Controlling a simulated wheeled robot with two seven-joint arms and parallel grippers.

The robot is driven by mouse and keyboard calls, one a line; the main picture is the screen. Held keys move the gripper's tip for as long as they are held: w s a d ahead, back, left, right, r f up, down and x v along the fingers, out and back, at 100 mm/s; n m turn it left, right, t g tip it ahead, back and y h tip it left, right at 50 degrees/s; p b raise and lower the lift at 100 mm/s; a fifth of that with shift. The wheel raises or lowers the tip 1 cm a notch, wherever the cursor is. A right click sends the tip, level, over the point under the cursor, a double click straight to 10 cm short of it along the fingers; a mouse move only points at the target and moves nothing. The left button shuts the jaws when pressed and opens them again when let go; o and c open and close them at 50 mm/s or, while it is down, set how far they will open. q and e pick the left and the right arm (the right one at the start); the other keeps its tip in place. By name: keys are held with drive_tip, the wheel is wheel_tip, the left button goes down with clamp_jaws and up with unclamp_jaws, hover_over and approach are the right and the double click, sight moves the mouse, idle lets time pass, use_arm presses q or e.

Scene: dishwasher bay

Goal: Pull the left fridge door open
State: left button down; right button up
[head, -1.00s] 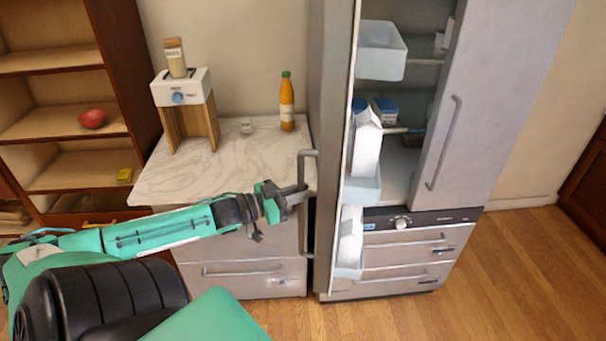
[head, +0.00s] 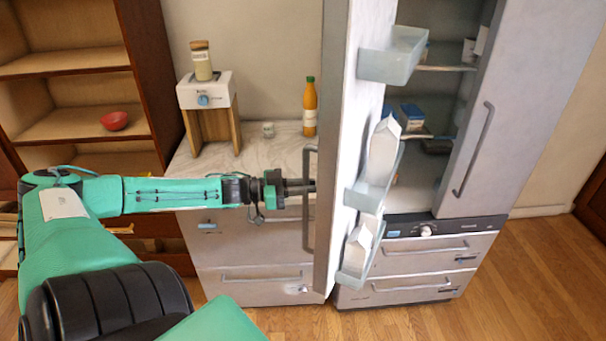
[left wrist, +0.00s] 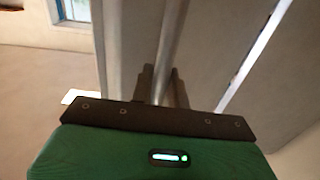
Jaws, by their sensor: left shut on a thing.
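The left fridge door (head: 343,110) stands swung out, its inner side with shelf bins showing to the right in the head view. Its long vertical handle (head: 308,225) is on the outer face, on the left. My left gripper (head: 308,187) is shut on this handle at about its middle. In the left wrist view the handle (left wrist: 167,45) runs up between the two dark fingers (left wrist: 160,85). The right fridge door (head: 472,120) is closed, with its own handle (head: 474,150). My right gripper is not in view.
Door bins (head: 392,57) hold white cartons (head: 384,150). A shelf unit (head: 75,65) with a red bowl (head: 114,121) stands left. Wooden floor is clear at right.

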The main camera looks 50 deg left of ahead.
use_arm(q)
drive_tip(key=shift+w+a+r, duration=0.15)
drive_tip(key=shift+r, duration=0.15)
drive_tip(key=c, duration=1.7)
unclamp_jaws()
drive_tip(key=shift+o, duration=1.3)
drive_tip(key=shift+w+f, duration=0.1)
drive_tip(key=shift+f, duration=0.15)
drive_tip(key=p+v, duration=0.2)
drive_tip(key=v, duration=1.1)
drive_tip(key=shift+s+a+p, duration=0.15)
drive_tip(key=shift+s+p, duration=0.05)
drive_tip(key=shift+p, duration=0.2)
